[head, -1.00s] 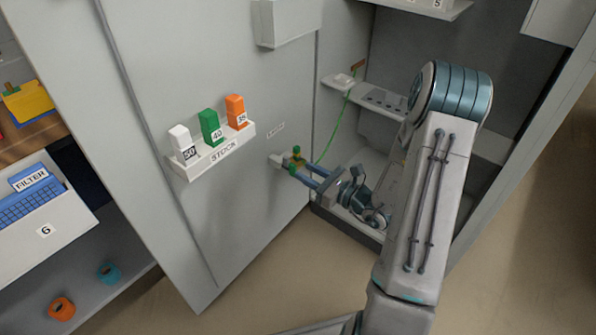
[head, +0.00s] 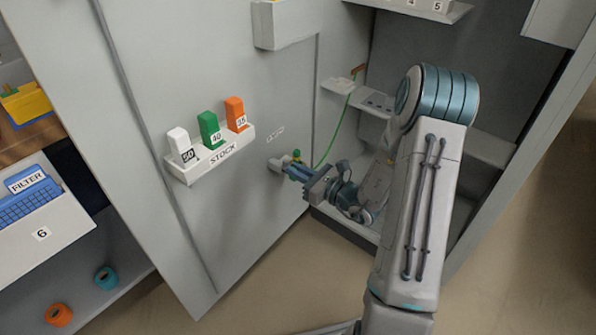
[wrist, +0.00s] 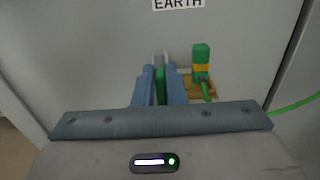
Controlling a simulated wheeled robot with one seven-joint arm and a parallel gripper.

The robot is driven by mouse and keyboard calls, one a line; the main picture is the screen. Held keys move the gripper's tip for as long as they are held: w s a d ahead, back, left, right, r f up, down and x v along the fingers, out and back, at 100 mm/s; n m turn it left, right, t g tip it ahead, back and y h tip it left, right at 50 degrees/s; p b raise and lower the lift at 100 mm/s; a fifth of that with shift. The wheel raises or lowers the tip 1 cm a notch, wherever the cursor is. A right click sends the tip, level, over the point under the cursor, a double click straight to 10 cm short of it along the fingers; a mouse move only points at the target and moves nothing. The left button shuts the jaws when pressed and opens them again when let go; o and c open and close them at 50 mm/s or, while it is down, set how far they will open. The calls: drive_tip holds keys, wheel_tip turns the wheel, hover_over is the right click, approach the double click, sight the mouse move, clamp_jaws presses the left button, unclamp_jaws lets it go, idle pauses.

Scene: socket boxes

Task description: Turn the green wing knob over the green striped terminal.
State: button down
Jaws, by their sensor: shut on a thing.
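The green wing knob (wrist: 160,85) stands edge-on between the two blue fingers of my gripper (wrist: 160,82) in the wrist view. My gripper is shut on it, one finger on each side. In the head view my gripper (head: 286,167) is at the panel below the small EARTH label, and its fingers hide most of the knob. The green and yellow striped terminal (wrist: 201,65) stands just right of the fingers, on a brass-coloured piece (wrist: 197,86). It also shows in the head view (head: 296,154). A green wire runs from it.
The EARTH label (wrist: 178,3) is on the panel above. A STOCK rack (head: 222,153) with white, green and orange blocks is left of my gripper. The green wire (head: 332,137) runs up to a small shelf (head: 345,88). The open cabinet is on the right.

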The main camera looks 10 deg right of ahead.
drive_tip(key=shift+r+m+p, duration=0.1)
drive_tip(key=shift+m+p, duration=0.2)
drive_tip(key=shift+p, duration=0.15)
drive_tip(key=m+p, duration=0.2)
drive_tip(key=p, duration=0.1)
drive_tip(key=m+p, duration=0.2)
drive_tip(key=d+m+p, duration=0.1)
drive_tip(key=m+p, duration=0.1)
drive_tip(key=p, duration=0.1)
drive_tip(key=shift+w+f+m+p, duration=0.3)
drive_tip(key=shift+w+m, duration=0.05)
drive_tip(key=shift+m, duration=0.05)
drive_tip(key=c, duration=1.5)
unclamp_jaws()
drive_tip(key=shift+f+b, duration=0.15)
drive_tip(key=shift+b, duration=0.2)
